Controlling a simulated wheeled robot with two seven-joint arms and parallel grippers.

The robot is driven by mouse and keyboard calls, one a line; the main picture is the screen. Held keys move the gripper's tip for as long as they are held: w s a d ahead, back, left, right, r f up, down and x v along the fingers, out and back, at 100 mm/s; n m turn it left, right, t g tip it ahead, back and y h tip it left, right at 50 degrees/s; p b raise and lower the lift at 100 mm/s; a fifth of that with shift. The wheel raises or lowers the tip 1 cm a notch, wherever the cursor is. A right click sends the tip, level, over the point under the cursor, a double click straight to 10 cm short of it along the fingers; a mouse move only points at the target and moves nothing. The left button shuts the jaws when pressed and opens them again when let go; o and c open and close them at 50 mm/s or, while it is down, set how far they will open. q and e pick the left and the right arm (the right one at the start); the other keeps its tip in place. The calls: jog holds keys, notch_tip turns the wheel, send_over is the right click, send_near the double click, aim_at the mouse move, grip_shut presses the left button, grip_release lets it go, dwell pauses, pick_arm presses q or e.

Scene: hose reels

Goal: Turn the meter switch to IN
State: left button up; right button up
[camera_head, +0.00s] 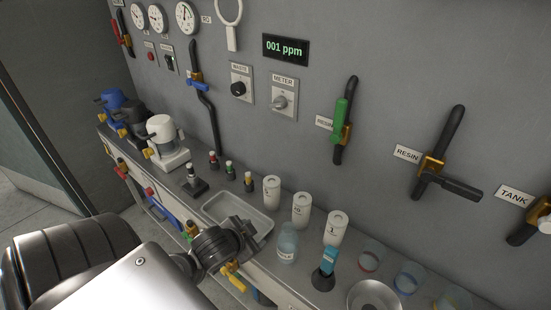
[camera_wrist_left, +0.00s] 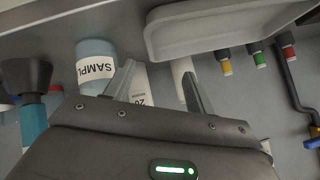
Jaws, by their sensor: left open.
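The meter switch (camera_head: 281,101) is a grey knob on a light plate under a METER label, on the grey wall below the ppm display. The position marks on its plate are too small to read. My left gripper (camera_head: 255,236) is low over the counter, by the shallow tray and the sample bottle, well below and apart from the switch. In the left wrist view the two fingers (camera_wrist_left: 158,88) are spread, with nothing gripped between them. The meter switch is not in the left wrist view. My right gripper is not in view.
A black WASTE knob (camera_head: 238,89) is left of the meter switch. A display (camera_head: 285,49) reads 001 ppm. White bottles (camera_head: 302,211), the sample bottle (camera_head: 287,245), a tray (camera_head: 212,207) and small capped vials stand on the counter. Valve handles (camera_head: 342,120) project from the wall at right.

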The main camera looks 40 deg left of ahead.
pick_arm(q)
jog(key=w+a+r+m+t, duration=0.1)
jog(key=w+a+r+t, duration=0.15)
jog(key=w+r, duration=0.2)
jog(key=w+a+r+m+t, duration=0.1)
jog(key=w+a+r, duration=0.2)
jog(key=r, duration=0.2)
jog(key=m+t+h, duration=0.2)
jog(key=m+t, duration=0.3)
send_near(275, 106)
jog(key=w, duration=0.5)
jog(key=w+p, duration=0.1)
jog(key=w, duration=0.4)
jog(key=shift+w+a+f, duration=0.15)
jog(key=shift+w+f, duration=0.05)
jog(key=shift+c, duration=0.2)
jog(key=c, duration=0.9)
